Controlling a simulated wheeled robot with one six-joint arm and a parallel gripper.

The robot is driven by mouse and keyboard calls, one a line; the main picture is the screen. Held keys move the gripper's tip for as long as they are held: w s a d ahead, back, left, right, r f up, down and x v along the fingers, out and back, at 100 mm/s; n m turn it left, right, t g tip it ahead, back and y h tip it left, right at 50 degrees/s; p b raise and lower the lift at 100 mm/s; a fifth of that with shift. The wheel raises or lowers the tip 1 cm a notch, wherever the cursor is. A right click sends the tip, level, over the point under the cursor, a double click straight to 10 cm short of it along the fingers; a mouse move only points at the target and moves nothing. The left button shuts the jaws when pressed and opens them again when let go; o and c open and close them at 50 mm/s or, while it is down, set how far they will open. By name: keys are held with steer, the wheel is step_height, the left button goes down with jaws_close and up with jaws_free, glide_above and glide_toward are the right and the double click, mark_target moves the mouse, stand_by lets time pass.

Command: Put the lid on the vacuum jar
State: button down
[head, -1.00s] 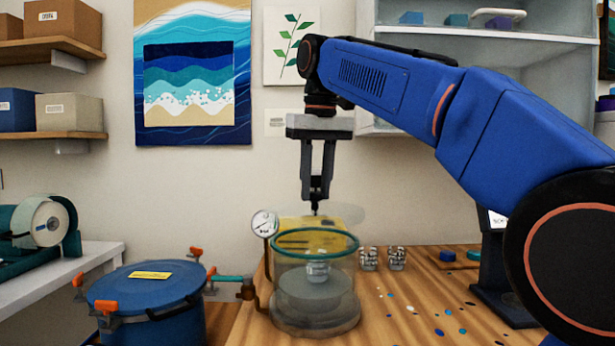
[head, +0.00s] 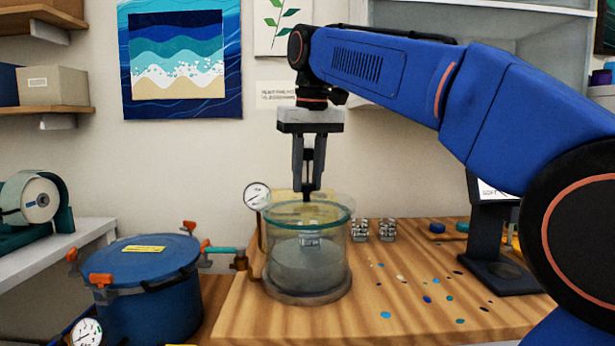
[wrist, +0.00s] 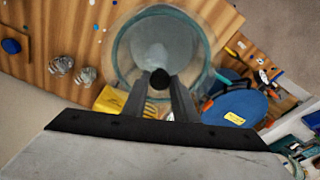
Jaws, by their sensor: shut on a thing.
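The vacuum jar (head: 308,275) is a clear glass cylinder with a teal rim, standing on the wooden bench; a small cup (head: 309,241) shows inside it. My gripper (head: 307,188) is directly above the jar, shut on the dark knob of a clear lid. In the wrist view the knob (wrist: 160,78) sits between my fingers, and the lid's faint clear disc overlaps the jar's teal rim, its edge reaching past it on the right. The disc is hard to see in the head view. I cannot tell whether the lid touches the rim.
A dial gauge (head: 256,196) rises at the jar's left. A blue pot (head: 150,300) with orange clamps stands further left. Coloured spots dot the bench, and a dark stand (head: 490,235) is at the right.

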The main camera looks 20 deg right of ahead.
mark_target(307, 184)
steer(key=shift+f, duration=0.5)
steer(key=c, duration=1.4)
jaws_free()
steer(key=shift+o, duration=0.2)
steer(key=shift+r, duration=4)
steer(key=shift+f, duration=0.15)
steer(key=shift+f, duration=3.85)
steer(key=shift+r, duration=0.1)
